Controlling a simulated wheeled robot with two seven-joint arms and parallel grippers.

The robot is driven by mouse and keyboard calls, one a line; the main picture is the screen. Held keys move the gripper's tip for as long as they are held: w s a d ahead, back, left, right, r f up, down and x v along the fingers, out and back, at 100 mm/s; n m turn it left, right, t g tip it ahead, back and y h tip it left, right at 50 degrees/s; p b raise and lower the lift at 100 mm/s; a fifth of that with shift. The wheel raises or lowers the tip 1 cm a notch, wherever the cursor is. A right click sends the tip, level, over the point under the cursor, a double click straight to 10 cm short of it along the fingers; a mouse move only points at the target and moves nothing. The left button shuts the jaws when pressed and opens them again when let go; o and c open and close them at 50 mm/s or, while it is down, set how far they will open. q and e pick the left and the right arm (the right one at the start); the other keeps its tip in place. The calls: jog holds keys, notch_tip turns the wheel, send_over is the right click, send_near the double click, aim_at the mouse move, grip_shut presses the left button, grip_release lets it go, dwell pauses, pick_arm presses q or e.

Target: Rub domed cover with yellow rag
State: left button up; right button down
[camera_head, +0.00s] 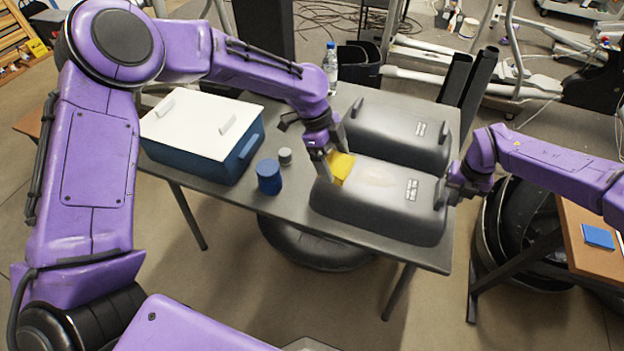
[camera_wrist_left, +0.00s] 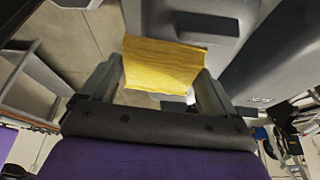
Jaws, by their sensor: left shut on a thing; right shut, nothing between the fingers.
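The near domed cover (camera_head: 380,205) is a dark grey rounded shell on the grey table, with a paler smudged patch on its top and a small label at its right. My left gripper (camera_head: 331,170) is shut on the yellow rag (camera_head: 342,166), at the cover's upper left end. In the left wrist view, the rag (camera_wrist_left: 165,65) spans between the fingers of the left gripper (camera_wrist_left: 160,90), over the grey cover (camera_wrist_left: 200,25). I cannot tell if the rag touches the cover. My right gripper (camera_head: 450,189) is shut and empty at the cover's right end; its fingertips are hard to make out.
A second grey domed cover (camera_head: 400,130) stands behind the near one. A blue box with a white lid (camera_head: 195,125), a blue cylinder (camera_head: 269,177), a small grey cylinder (camera_head: 285,156) and a water bottle (camera_head: 331,65) stand on the table (camera_head: 290,205). A brown side table (camera_head: 590,255) is at right.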

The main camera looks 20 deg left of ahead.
pick_arm(q)
jog(key=r+n, duration=0.1)
jog(key=r, duration=0.1)
send_over(398, 185)
jog(key=a, duration=0.1)
jog(key=shift+a+f, duration=0.1)
jog(key=shift+f, duration=2.95)
jog(key=shift+f, duration=0.95)
jog(key=shift+a, duration=0.1)
